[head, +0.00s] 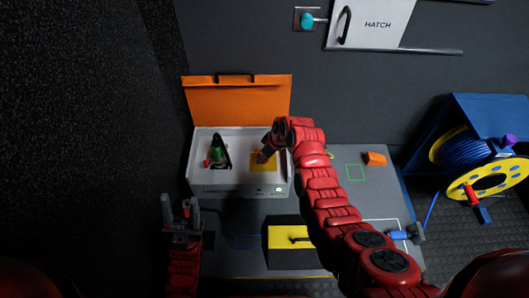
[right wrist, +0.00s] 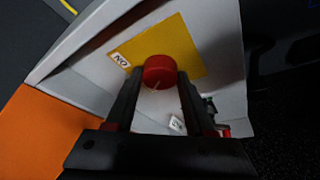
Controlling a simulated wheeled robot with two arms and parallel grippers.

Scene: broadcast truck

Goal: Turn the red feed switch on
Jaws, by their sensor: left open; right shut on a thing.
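The red feed switch (right wrist: 160,70) is a round red knob on a yellow plate (right wrist: 192,45) in the right wrist view. My right gripper (head: 266,153) reaches down over the yellow plate on the white box (head: 235,188) in the head view and hides the switch there. In the right wrist view its two fingers stand on either side of the knob, shut on it. An "ON" label (right wrist: 120,60) sits beside the knob; a second small label (right wrist: 177,123) is too small to read. My left gripper (head: 181,208) is open and empty, in front of the box's left end.
The box's orange lid (head: 237,98) stands open behind it. A green part (head: 217,152) sits on the box's left side. A yellow-and-black case (head: 285,258), an orange block (head: 375,159) and a blue-handled tool (head: 402,235) are on the bench. A cable reel (head: 480,160) stands right.

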